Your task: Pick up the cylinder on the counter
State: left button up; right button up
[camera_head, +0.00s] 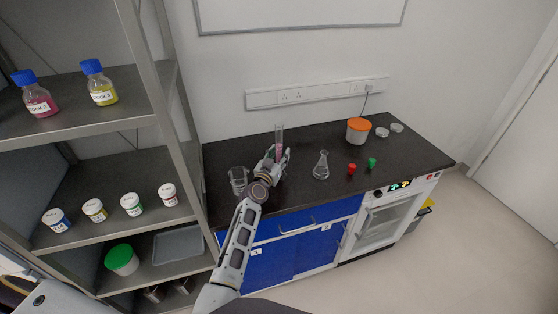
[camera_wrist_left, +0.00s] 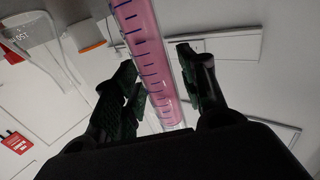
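The cylinder is a clear graduated tube with pink liquid (camera_head: 279,136), standing on the black counter (camera_head: 325,195) near its back left. In the left wrist view the cylinder (camera_wrist_left: 149,50) runs between my fingers, with blue marks along its side. My left gripper (camera_head: 278,154) is at the cylinder, its fingers on either side and hiding the lower part in the head view. In the wrist view the left gripper (camera_wrist_left: 165,85) looks open, with a gap between the cylinder and the right finger. My right gripper is not in view.
A glass beaker (camera_head: 238,180) stands just left of my gripper, and a conical flask (camera_head: 321,168) stands to the right. Red (camera_head: 352,169) and green (camera_head: 371,163) small items and an orange-lidded jar (camera_head: 357,131) are farther right. A metal shelf (camera_head: 150,60) rises at the left.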

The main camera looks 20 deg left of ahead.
aim_at(277, 135)
pick_arm(q)
grip_shut()
jog(key=shift+r, duration=0.15)
jog(key=shift+r, duration=0.1)
jog(key=shift+r+p, duration=0.35)
jog(key=shift+p, duration=0.2)
notch_tip(277, 135, up, 3)
jog(key=p, duration=0.3)
jog(key=shift+r, duration=0.2)
notch_tip(277, 135, up, 3)
jog(key=p, duration=0.3)
jog(key=shift+r+p, duration=1.05)
jog(key=shift+p, duration=0.1)
jog(key=shift+r, duration=0.2)
